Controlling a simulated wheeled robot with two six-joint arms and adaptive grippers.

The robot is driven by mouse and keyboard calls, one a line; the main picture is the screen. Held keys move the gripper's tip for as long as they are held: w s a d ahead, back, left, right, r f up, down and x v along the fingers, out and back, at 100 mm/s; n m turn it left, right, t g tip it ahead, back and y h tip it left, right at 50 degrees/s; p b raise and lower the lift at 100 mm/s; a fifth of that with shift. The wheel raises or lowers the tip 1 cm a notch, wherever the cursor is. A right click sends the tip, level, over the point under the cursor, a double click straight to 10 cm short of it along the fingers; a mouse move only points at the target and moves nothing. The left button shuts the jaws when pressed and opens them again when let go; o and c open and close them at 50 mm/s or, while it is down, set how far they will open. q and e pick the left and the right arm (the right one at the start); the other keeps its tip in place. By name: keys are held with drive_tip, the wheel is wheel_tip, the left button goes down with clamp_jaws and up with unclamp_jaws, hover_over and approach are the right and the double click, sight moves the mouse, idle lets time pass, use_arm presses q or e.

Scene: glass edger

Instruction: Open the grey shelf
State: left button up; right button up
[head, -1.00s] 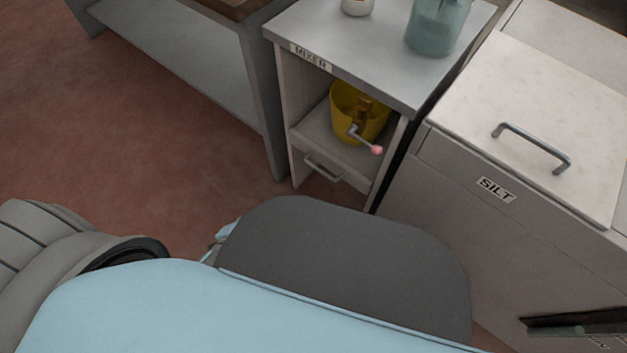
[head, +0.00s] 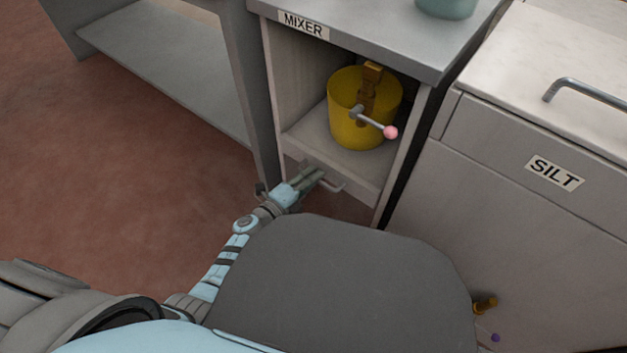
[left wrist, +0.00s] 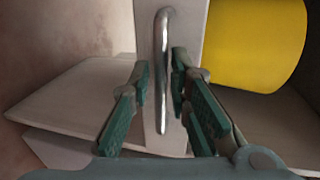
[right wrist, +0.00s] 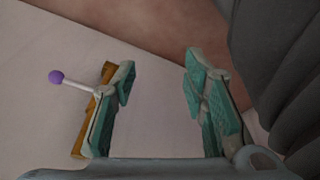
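The grey shelf (head: 308,135) sits low in the cabinet labelled MIXER, with a yellow bucket (head: 345,128) standing on it. Its front carries a metal bar handle (head: 333,187), which also shows upright in the left wrist view (left wrist: 162,50). My left gripper (head: 316,175) is at the handle. In the left wrist view its fingers are open, one on each side of the bar, with a gap visible at the left finger; contact at the right finger is unclear. My right gripper (right wrist: 160,75) is open and empty; it is not visible in the head view.
The SILT cabinet (head: 540,215) stands to the right. A brass lever with a purple knob (right wrist: 56,77) is beside my right gripper's left finger. A crank with a pink knob (head: 390,132) sticks out from the bucket. Open floor (head: 120,190) lies to the left.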

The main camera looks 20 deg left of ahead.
use_arm(q)
drive_tip(key=shift+w+d+f, duration=0.1)
drive_tip(key=shift+w+d, duration=0.15)
drive_tip(key=shift+w, duration=0.2)
clamp_jaws()
